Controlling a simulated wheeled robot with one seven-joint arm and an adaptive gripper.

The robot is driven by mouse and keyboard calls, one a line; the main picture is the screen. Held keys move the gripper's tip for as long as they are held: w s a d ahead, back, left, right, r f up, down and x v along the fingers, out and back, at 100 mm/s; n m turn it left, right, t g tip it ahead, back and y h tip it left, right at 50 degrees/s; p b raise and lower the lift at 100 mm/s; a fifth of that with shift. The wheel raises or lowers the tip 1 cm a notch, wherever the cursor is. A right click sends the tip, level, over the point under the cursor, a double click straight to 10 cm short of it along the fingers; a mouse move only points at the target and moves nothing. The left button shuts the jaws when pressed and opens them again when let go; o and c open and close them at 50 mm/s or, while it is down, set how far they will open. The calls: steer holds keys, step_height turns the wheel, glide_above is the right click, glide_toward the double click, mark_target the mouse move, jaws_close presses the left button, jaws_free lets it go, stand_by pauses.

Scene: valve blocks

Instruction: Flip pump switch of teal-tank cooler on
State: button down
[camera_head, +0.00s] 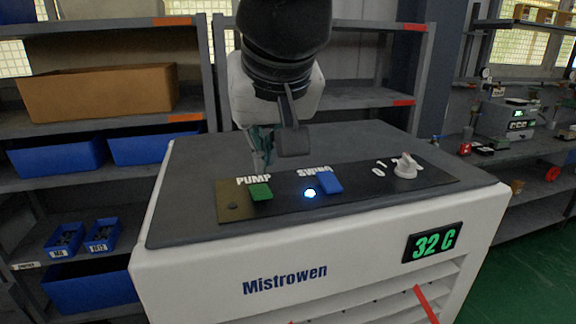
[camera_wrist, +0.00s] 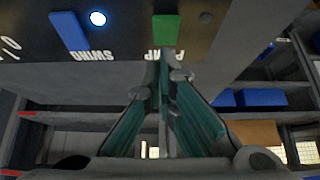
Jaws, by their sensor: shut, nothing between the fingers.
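The white Mistrowen cooler (camera_head: 200,275) has a dark control panel (camera_head: 350,193) on its grey top. A green rocker switch (camera_head: 261,192) sits below the PUMP label, and the lamp (camera_head: 232,205) beside it is dark. A blue switch (camera_head: 330,183) marked SWING has a lit lamp (camera_head: 310,193). My gripper (camera_head: 266,162) is shut and empty, pointing down just behind the PUMP label. In the wrist view its fingertips (camera_wrist: 164,62) are close to the green switch (camera_wrist: 166,30); contact cannot be told. No teal tank is visible.
A display (camera_head: 433,242) reads 32 C. Shelves with a cardboard box (camera_head: 98,92) and blue bins (camera_head: 57,157) stand behind. A workbench (camera_head: 530,157) is at the right.

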mark_target(260, 192)
steer(key=shift+s+f, duration=0.15)
steer(key=shift+f, duration=0.45)
steer(key=shift+s+f, duration=0.15)
steer(key=shift+f, duration=0.4)
steer(key=shift+d, duration=0.1)
